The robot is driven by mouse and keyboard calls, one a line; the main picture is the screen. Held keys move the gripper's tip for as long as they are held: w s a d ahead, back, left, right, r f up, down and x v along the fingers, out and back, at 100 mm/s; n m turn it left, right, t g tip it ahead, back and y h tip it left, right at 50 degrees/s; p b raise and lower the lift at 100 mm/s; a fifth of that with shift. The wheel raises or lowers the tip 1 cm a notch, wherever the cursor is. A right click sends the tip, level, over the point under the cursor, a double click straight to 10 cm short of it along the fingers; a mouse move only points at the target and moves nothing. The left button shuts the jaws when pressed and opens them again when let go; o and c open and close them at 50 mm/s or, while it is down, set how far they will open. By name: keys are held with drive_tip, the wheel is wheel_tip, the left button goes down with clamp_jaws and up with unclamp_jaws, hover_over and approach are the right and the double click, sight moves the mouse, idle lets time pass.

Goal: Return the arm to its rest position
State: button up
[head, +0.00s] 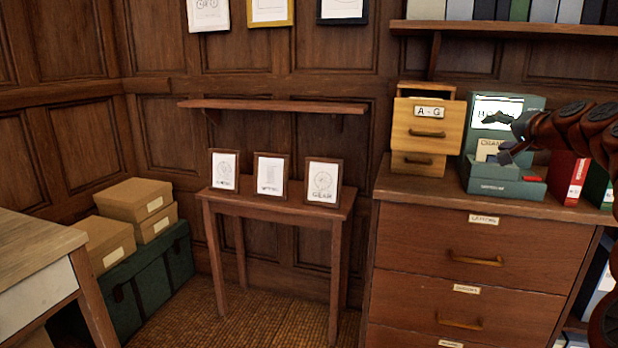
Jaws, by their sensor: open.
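My arm comes in from the right edge in the head view, with dark reddish-brown links. My gripper (512,140) is at its left end, in front of the teal box (533,104) on top of the wooden drawer cabinet (470,250). Its fingers are dark and small here, and they look apart. I see nothing held between them. The gripper and arm hide part of the teal box and its white labels. I cannot tell whether the gripper touches the box.
A wooden card drawer unit (428,135) marked A-G stands left of the teal box. Red (568,178) and green binders stand at right. A small table (275,203) carries three framed drawings. Cardboard boxes (135,198) sit on a green chest (150,285). A shelf (500,29) hangs above.

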drive_tip(key=s+a+n+g+y+p, duration=0.2)
drive_tip(key=a, duration=0.6)
drive_tip(key=s+a+n+g+y+p, duration=0.1)
drive_tip(key=s+a+n+p, duration=0.1)
drive_tip(key=a, duration=0.6)
drive_tip(key=s+a+f+n+g+p, duration=0.35)
drive_tip(key=s+a+g+p, duration=0.2)
drive_tip(key=s+a, duration=0.6)
drive_tip(key=s+a+f+n+g+h+p, duration=0.1)
drive_tip(key=s+a+f+g+p, duration=0.15)
drive_tip(key=s, duration=0.45)
drive_tip(key=s+a+f+n+g+p, duration=0.1)
drive_tip(key=s+a+f+p, duration=0.25)
drive_tip(key=s, duration=0.35)
drive_tip(key=s+d+f+g+h+p, duration=0.1)
drive_tip(key=s+d+g+p, duration=0.1)
drive_tip(key=s, duration=0.8)
drive_tip(key=s+d+f+g+h+p, duration=0.2)
drive_tip(key=s+d+p, duration=0.1)
drive_tip(key=s, duration=0.8)
drive_tip(key=shift+g+p, duration=0.4)
drive_tip(key=shift+p, duration=0.3)
